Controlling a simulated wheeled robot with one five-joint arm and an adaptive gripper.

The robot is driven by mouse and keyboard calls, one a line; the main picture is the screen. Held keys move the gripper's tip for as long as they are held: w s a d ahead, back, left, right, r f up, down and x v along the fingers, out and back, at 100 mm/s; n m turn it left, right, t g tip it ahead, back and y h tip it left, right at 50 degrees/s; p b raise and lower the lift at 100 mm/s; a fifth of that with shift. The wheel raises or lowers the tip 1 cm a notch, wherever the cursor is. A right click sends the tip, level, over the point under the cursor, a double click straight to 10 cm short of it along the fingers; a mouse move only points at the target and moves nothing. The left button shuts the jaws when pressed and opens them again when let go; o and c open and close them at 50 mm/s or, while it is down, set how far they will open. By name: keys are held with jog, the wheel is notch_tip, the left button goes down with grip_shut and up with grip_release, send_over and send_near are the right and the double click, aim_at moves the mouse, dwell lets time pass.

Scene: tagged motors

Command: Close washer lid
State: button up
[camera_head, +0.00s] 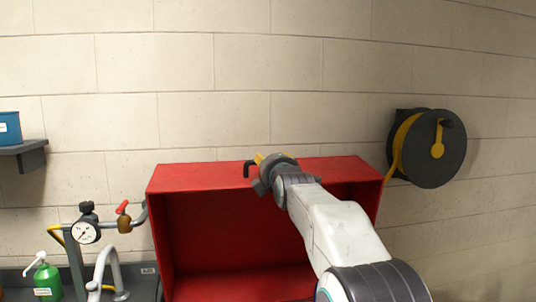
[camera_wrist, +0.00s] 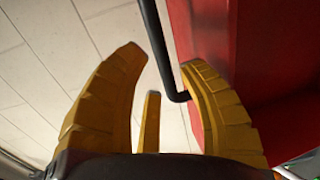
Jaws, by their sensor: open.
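The red washer lid (camera_head: 205,235) stands raised in the middle of the head view, with its hollow inner side facing me. A black bar handle (camera_head: 249,170) shows at its top edge. My gripper (camera_wrist: 160,57) is at that top edge, with its yellow fingers spread. In the wrist view the handle (camera_wrist: 156,40) runs down between the open fingers and bends towards the lid (camera_wrist: 203,30), closer to the right finger. I cannot tell whether a finger touches it. My arm hides part of the lid's right side, and the washer's basin is mostly out of view.
A pressure gauge (camera_head: 86,232) and a red-handled valve (camera_head: 123,207) stand left of the lid. A green pump bottle (camera_head: 47,281) sits at lower left. A hose reel (camera_head: 428,148) hangs on the block wall at right. A blue bin (camera_head: 9,128) rests on a shelf at far left.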

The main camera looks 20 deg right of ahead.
jog(key=shift+p+x, duration=1.05)
jog(key=shift+x, duration=1)
jog(key=shift+o, duration=0.2)
grip_shut()
